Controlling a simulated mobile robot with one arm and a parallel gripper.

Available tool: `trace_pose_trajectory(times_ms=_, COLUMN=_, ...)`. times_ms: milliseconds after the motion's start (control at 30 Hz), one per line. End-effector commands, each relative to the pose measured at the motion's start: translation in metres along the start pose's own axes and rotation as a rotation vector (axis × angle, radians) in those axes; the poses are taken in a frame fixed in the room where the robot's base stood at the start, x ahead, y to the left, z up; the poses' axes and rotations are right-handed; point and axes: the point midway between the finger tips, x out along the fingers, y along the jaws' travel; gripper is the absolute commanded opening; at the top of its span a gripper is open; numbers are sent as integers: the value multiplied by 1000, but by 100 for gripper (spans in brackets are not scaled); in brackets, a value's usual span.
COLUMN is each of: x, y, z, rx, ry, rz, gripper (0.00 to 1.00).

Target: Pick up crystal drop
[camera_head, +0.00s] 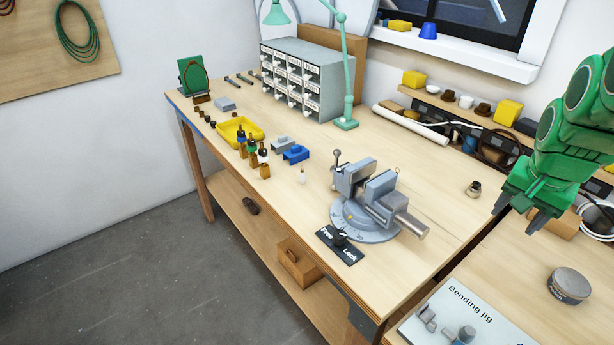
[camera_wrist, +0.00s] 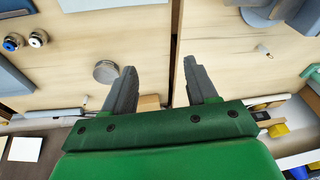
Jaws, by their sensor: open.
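A small pale, clear drop-shaped piece, which looks like the crystal drop (camera_head: 301,175), stands on the workbench (camera_head: 290,222) left of the vise, near the small bottles. I cannot make it out in the wrist view. My gripper (camera_head: 518,212) is at the right of the head view, above the bench's right part and far from the drop. In the wrist view my gripper (camera_wrist: 160,70) has its two grey fingers apart with nothing between them.
A grey vise (camera_head: 368,190) on a round base stands between my gripper and the drop. Small bottles (camera_head: 252,152), blue blocks (camera_head: 295,154) and a yellow tray (camera_head: 240,130) are near the drop. A green lamp (camera_head: 347,122) stands behind. A round tin (camera_head: 568,286) is at right.

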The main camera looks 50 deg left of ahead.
Motion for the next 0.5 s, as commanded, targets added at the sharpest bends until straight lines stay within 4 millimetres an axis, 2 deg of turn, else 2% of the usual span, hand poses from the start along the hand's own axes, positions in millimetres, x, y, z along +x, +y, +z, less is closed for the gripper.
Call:
trace_pose_trajectory(times_ms=33, x=4, y=-21, z=-9, rx=-14, ry=11, rz=-12, gripper=58)
trace_pose_trajectory(times_ms=200, x=15, y=-87, z=-33, rx=-44, ry=52, rz=-57, gripper=58)
trace_pose_trajectory(times_ms=267, x=21, y=-112, z=-39, rx=-55, ry=63, rz=-73, gripper=58)
trace_pose_trajectory(times_ms=500, x=34, y=-217, z=-53, rx=-99, ry=115, rz=-156, gripper=58)
